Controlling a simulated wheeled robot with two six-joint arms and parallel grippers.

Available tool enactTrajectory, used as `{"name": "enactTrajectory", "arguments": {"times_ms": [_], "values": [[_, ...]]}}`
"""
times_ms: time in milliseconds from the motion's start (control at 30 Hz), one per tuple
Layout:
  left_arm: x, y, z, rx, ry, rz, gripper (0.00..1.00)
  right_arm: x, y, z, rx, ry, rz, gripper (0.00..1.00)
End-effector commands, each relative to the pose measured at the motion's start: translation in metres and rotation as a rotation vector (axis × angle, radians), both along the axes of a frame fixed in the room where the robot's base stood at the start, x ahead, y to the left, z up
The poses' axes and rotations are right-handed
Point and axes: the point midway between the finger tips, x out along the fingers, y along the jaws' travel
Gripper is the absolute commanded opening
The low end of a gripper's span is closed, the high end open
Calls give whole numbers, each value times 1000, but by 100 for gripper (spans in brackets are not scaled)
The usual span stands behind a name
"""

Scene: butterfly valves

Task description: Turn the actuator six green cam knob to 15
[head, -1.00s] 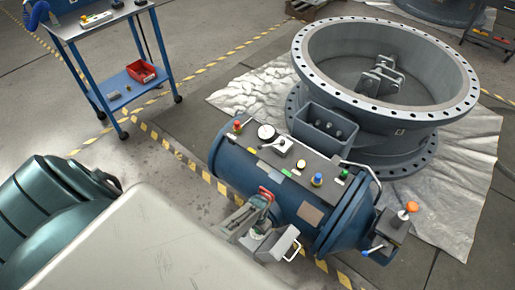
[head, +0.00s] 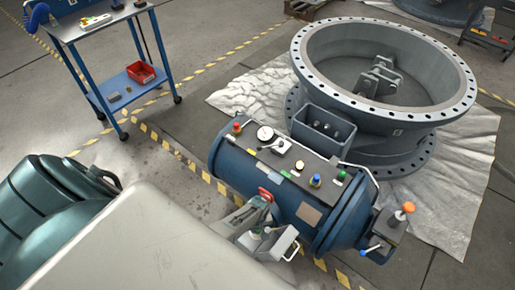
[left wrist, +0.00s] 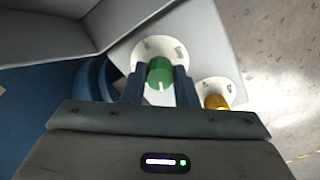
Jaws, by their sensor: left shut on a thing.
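The green cam knob (left wrist: 160,74) sits on a white round dial in the left wrist view. A pale pointer mark on it faces the bottom of that picture. My left gripper (left wrist: 160,82) has its two blue-grey fingers on either side of the knob and is shut on it. The numbers on the dial cannot be read. My right gripper is not in view.
A yellow-orange knob (left wrist: 216,101) on its own white dial is close to the right finger. A grey wall of the box (left wrist: 125,18) rises beside the dials. The large valve body (head: 380,80) stands behind the actuator.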

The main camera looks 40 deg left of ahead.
Motion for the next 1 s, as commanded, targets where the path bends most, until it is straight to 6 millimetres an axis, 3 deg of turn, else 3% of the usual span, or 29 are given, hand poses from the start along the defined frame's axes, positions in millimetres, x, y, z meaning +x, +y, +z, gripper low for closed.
{"name": "enactTrajectory", "arguments": {"times_ms": [500,1000], "values": [[0,-1,0,0,1,348,4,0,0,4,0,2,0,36],[1,-1,0,0,0,419,4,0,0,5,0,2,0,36]]}}
